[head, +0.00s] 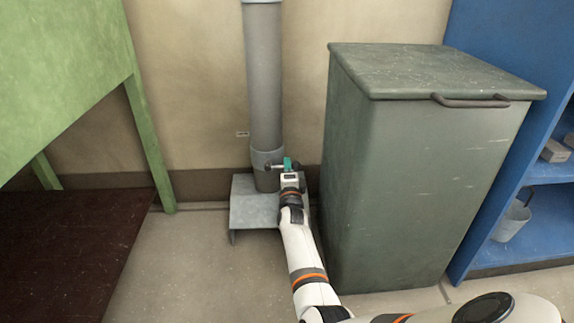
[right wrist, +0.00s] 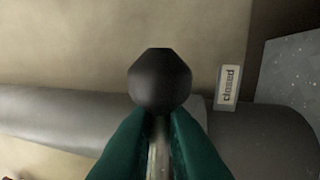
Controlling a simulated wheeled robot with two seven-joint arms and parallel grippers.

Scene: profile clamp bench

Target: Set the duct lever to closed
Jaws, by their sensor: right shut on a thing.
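The grey duct (head: 264,85) stands upright against the back wall, its foot at a grey metal stand. In the right wrist view, the lever is a metal rod (right wrist: 159,150) with a black knob (right wrist: 160,80) on its end. My right gripper (head: 289,164) is at the lower duct, and its green fingers (right wrist: 160,135) are shut on the lever's rod, just behind the knob. A label reading "closed" (right wrist: 228,87) shows to the right of the knob, apart from it. The lever's pivot is hidden. My left gripper is not in view.
A green-grey bin (head: 420,170) with a lid handle stands close to the right of my right arm. A grey metal stand (head: 252,212) is under the duct. A green panel (head: 60,70) is at left, blue shelves (head: 540,190) at right. The floor left of the stand is clear.

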